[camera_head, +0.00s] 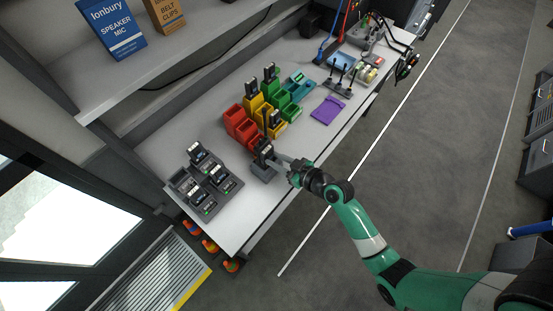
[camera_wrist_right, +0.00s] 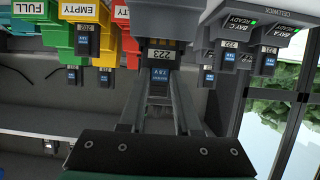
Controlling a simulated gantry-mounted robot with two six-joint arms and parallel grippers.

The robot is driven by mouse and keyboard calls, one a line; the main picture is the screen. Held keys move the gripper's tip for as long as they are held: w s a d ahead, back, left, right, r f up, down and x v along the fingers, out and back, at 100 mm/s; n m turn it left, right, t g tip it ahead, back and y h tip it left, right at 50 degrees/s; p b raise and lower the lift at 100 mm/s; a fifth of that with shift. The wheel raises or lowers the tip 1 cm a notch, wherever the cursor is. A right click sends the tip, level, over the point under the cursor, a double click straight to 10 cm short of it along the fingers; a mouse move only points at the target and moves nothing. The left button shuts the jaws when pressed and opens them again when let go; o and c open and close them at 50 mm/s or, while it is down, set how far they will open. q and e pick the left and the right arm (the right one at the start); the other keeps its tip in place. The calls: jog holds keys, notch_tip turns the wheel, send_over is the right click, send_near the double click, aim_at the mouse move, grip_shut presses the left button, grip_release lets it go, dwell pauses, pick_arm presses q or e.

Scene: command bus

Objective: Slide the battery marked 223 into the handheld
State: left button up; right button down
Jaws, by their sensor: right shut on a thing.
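My right gripper (camera_head: 279,160) reaches in from the right over the workbench, its fingertips beside the dark handheld (camera_head: 264,151). The handheld stands upright in a grey holder (camera_head: 262,173) near the bench's front edge. In the right wrist view, the gripper's two fingers (camera_wrist_right: 158,92) are shut on the battery marked 223 (camera_wrist_right: 161,54), which has a white number label and a small blue label. In the head view the battery is too small to make out at the fingertips. I cannot tell whether it touches the handheld. My left gripper is not in view.
A charger (camera_head: 183,181) with several batteries stands to the left. A purple mat (camera_head: 327,110) lies farther right. Bare bench lies left of the red bins.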

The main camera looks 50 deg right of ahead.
jog(key=shift+f, duration=0.2)
jog(key=c, duration=0.5)
grip_release()
jog(key=v, duration=1.1)
jog(key=shift+s+r, duration=0.15)
jog(key=shift+s, duration=0.1)
